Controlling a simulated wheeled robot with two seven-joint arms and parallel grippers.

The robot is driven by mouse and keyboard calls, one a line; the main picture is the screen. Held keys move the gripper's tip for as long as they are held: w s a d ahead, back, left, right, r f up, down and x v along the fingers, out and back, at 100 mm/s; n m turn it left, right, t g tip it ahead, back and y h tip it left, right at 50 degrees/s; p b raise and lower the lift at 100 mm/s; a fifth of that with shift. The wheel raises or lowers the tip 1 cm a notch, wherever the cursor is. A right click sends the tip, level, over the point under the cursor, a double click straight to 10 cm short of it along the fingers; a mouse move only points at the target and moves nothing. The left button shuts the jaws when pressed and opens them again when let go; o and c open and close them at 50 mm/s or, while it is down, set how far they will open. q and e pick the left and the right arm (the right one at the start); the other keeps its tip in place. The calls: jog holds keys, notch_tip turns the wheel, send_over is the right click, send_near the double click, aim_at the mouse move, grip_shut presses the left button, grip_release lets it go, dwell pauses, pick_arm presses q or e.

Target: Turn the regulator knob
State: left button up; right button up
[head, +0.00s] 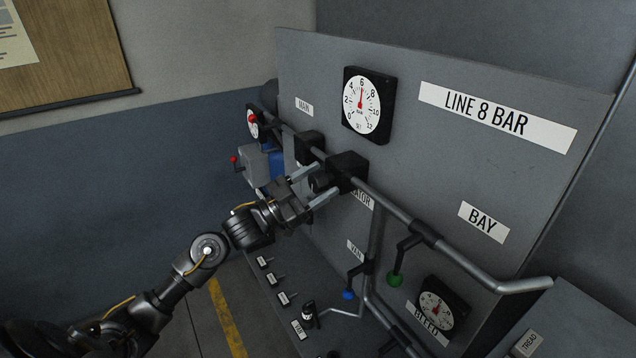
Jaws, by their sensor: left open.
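The regulator (348,168) is a black block on the grey pipe, with a dark round knob (320,181) on its left, facing side. My left gripper (309,184) is at the knob, its two grey fingers apart, one above and one below it. I cannot tell whether the fingers touch the knob. The square gauge (367,105) above has a red needle pointing close to 6. My right gripper is not in view.
A grey panel (400,180) carries the pipe (460,262), a blue-knobbed lever (348,294), a green-knobbed lever (395,280) and a lower gauge (440,305). A red-knobbed lever (234,160) is at left. Several small labelled fittings stand on the ledge below.

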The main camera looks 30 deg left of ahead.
pick_arm(q)
jog(key=b+v, duration=0.4)
jog(key=v, duration=0.6)
jog(key=shift+s+a, duration=0.2)
jog(key=shift+f, duration=0.15)
